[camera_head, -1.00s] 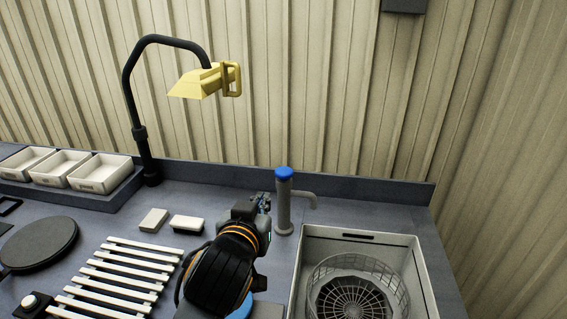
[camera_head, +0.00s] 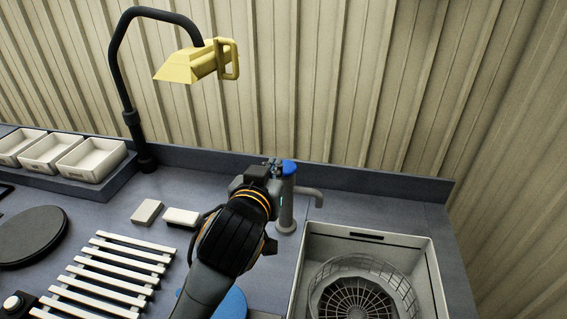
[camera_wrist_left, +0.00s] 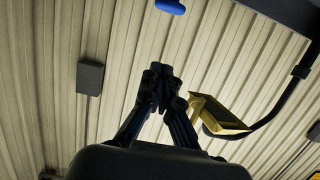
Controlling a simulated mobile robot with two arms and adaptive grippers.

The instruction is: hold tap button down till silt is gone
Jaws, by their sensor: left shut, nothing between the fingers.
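The tap (camera_head: 286,207) is a grey post with a side spout and a blue button (camera_head: 289,167) on top. It stands at the back of the counter, left of the sink basin (camera_head: 311,262). My left gripper (camera_head: 271,166) is shut and empty, close to the left side of the button in the head view; whether it touches cannot be told. In the left wrist view the fingers (camera_wrist_left: 161,76) are together, and the blue button (camera_wrist_left: 170,6) shows apart from them at the top edge. A wire basket (camera_head: 365,285) sits in the basin. I see no clear water or silt. My right gripper is out of view.
A yellow lamp (camera_head: 196,63) on a black curved post stands at the back left. A slatted white rack (camera_head: 112,275), two small blocks (camera_head: 147,211), white trays (camera_head: 92,160) and a dark round plate (camera_head: 32,236) lie left. A raised counter edge runs behind the tap.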

